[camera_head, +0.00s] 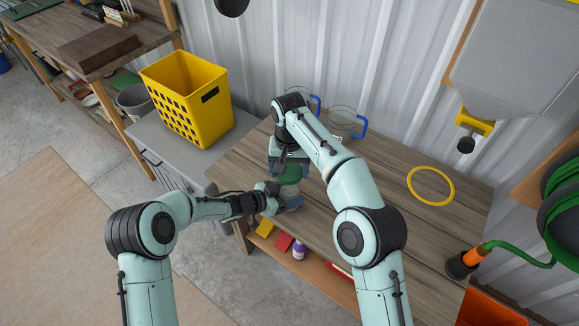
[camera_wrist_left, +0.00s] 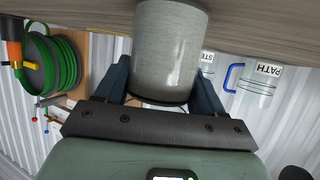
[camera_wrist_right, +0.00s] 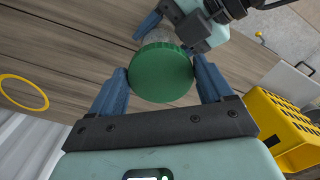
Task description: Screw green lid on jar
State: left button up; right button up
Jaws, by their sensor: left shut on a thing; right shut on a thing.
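The green lid (camera_wrist_right: 161,73) sits between the fingers of my right gripper (camera_wrist_right: 162,82), which is shut on it. In the head view the lid (camera_head: 288,174) is over the top of the jar. The grey, see-through jar (camera_wrist_left: 169,55) is between the fingers of my left gripper (camera_wrist_left: 163,88), which is shut on its side; the jar also shows in the head view (camera_head: 291,193). The lid covers the jar's mouth in the right wrist view. I cannot tell whether the lid's threads are engaged.
Clear mugs with blue handles (camera_head: 342,122) stand at the back of the wooden table (camera_head: 385,190). A yellow ring (camera_head: 431,186) lies to the right. A yellow basket (camera_head: 188,95) stands on a grey cabinet at left. A purple bottle (camera_head: 299,249) is on the lower shelf.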

jog(key=shift+f, duration=0.6)
jog(key=shift+f, duration=0.6)
jog(key=m, duration=0.7)
jog(key=shift+a, duration=0.25)
jog(key=m, duration=0.7)
jog(key=shift+w, duration=0.25)
jog(key=m, duration=0.7)
jog(key=shift+w, duration=0.2)
jog(key=m, duration=0.4)
jog(key=shift+w, duration=0.1)
jog(key=m, duration=0.4)
jog(key=shift+w+d, duration=0.1)
